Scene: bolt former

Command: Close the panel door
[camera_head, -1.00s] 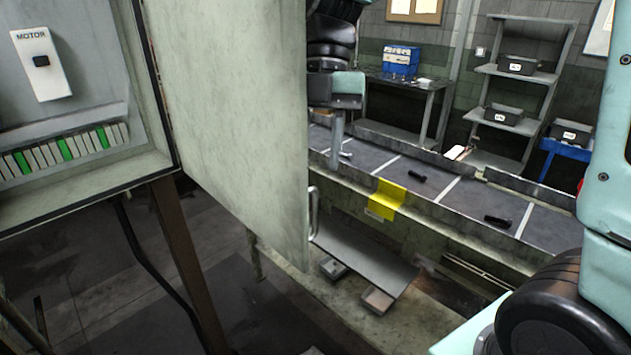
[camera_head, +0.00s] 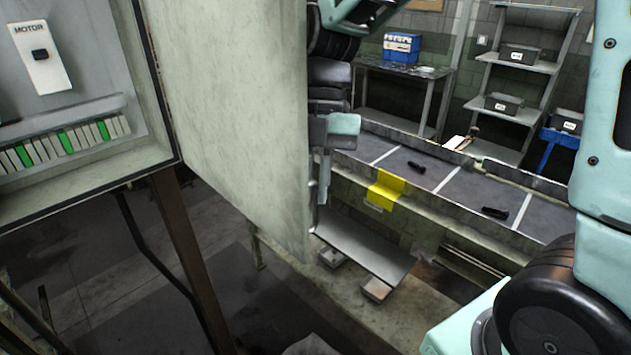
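The panel door (camera_head: 235,130) is a pale grey-green metal sheet, swung wide open to the right of the electrical cabinet (camera_head: 158,165). The cabinet's inside shows, with a white MOTOR switch box (camera_head: 40,55) and a row of grey and green modules (camera_head: 65,145). My gripper (camera_head: 324,195) points down at the door's free right edge, at the height of the door handle, which it now mostly covers. Part of the gripper is hidden behind the door. I cannot tell whether the fingers touch the handle or how far apart they are.
A conveyor (camera_head: 435,190) with dark bolts and a yellow marker (camera_head: 385,190) runs behind the door. A metal chute (camera_head: 365,248) sits below it. Shelves with grey bins (camera_head: 520,53) and a table with a blue box (camera_head: 402,47) stand at the back. The cabinet's brown leg (camera_head: 190,255) stands below.

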